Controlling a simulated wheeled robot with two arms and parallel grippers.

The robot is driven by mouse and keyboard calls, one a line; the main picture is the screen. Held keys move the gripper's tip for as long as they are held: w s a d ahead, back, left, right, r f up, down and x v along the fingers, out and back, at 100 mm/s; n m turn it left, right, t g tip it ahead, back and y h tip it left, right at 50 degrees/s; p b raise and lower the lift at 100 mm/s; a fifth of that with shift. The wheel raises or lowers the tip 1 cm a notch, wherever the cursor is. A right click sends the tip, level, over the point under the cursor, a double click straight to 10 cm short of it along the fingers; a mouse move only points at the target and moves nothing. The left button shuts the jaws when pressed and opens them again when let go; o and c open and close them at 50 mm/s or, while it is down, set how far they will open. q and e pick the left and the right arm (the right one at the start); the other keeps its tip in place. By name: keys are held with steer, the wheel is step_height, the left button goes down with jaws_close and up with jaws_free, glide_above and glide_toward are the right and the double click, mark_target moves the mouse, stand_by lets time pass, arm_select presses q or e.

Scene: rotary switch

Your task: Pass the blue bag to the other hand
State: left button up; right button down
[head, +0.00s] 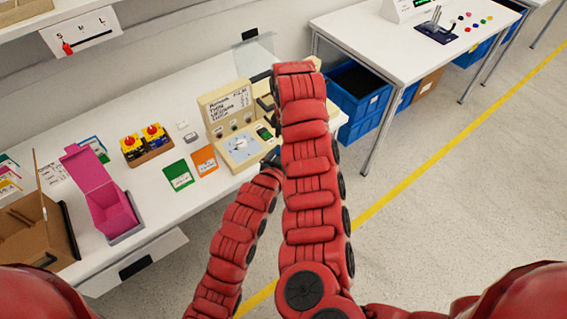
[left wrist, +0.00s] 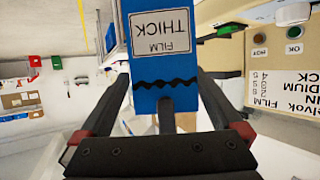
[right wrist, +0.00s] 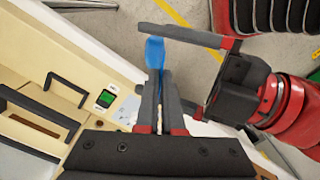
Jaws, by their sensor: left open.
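The blue bag (left wrist: 160,75) fills the middle of the left wrist view, its white THICK FILM label upside down. In the right wrist view it shows edge-on as a thin blue strip (right wrist: 154,53). My right gripper (right wrist: 159,78) has its fingers close together on the bag. My left gripper (left wrist: 163,75) is open, with its fingers spread on either side of the bag; I cannot tell whether they touch it. In the head view the bag is hidden behind my raised right arm.
A beige panel machine (head: 238,140) with a dial stands close to the grippers. On the white table are green (head: 179,176) and orange (head: 204,160) cards, a yellow-and-red switch box (head: 147,143), a magenta box (head: 98,190) and a cardboard box (head: 35,232). Blue bins (head: 358,95) stand right.

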arm_select(q)
steer(key=x, duration=0.3)
steer(key=shift+s, duration=0.1)
steer(key=c, duration=0.9)
arm_select(e)
steer(key=shift+a, duration=0.1)
arm_select(q)
steer(key=shift+r, duration=0.1)
steer(key=shift+c, duration=1)
arm_select(e)
steer(key=c, duration=1.5)
jaws_free()
steer(key=o, duration=0.5)
